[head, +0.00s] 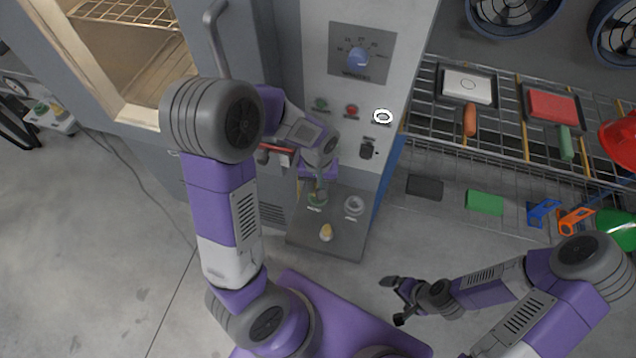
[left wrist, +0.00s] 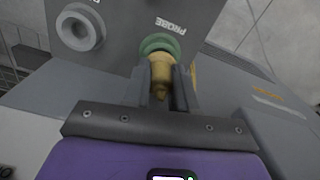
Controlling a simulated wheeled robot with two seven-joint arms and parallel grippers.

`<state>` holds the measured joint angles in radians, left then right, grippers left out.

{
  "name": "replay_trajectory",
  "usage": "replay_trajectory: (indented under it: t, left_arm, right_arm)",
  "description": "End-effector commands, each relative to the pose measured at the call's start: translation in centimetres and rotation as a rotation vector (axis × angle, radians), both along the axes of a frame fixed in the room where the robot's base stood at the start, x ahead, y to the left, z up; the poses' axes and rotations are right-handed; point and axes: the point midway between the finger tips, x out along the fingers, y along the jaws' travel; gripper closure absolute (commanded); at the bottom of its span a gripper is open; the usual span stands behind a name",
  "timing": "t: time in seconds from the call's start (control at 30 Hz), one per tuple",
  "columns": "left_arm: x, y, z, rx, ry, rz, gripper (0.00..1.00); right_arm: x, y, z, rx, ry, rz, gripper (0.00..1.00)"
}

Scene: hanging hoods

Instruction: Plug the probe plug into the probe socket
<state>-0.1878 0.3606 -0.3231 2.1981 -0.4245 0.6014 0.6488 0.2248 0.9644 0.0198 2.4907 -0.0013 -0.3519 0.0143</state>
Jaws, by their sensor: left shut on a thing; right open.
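The probe plug (left wrist: 160,76), a yellow-brass piece, is between the fingers of my left gripper (left wrist: 165,82), which is shut on it. The probe socket (left wrist: 161,45) has a green ring and a "PROBE" label beside it. The plug's far end meets the ring in the left wrist view; how deep it sits, I cannot tell. In the head view my left gripper (head: 317,184) is just above the green-ringed socket (head: 317,199) on the sloped grey panel, hiding the plug. My right gripper (head: 394,300) is open and empty, over the floor at lower right.
A grey-ringed socket (head: 353,206) is beside the green one; it also shows in the left wrist view (left wrist: 80,27). A yellow knob-like piece (head: 326,233) is lower on the panel. A dial (head: 358,58) is above. A wire rack (head: 510,130) with trays is at right.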

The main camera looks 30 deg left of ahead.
Motion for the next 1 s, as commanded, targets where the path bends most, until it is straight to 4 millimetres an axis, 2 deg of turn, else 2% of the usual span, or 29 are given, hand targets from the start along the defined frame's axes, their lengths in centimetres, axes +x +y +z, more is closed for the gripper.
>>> replay_trajectory:
  t: [0.63,0.67,0.8,0.83,1.0]
  left_arm:
    - [0.0,0.0,-1.4,0.0,0.001,0.0,1.0]
    - [0.0,0.0,-1.3,0.0,0.0,0.0,0.69]
    - [0.0,0.0,-1.3,0.0,0.0,0.0,0.48]
    - [0.0,0.0,-1.3,0.0,0.0,0.0,0.44]
    - [0.0,0.0,-1.3,0.0,0.0,0.0,0.44]
  right_arm:
    - [0.0,0.0,-1.1,0.0,0.0,0.0,0.0]
    - [0.0,0.0,-1.0,0.0,0.0,0.0,0.0]
    - [0.0,0.0,-1.0,0.0,0.0,0.0,0.0]
    - [0.0,0.0,-1.0,0.0,0.0,0.0,0.0]
    - [0.0,0.0,-1.0,0.0,0.0,0.0,0.0]
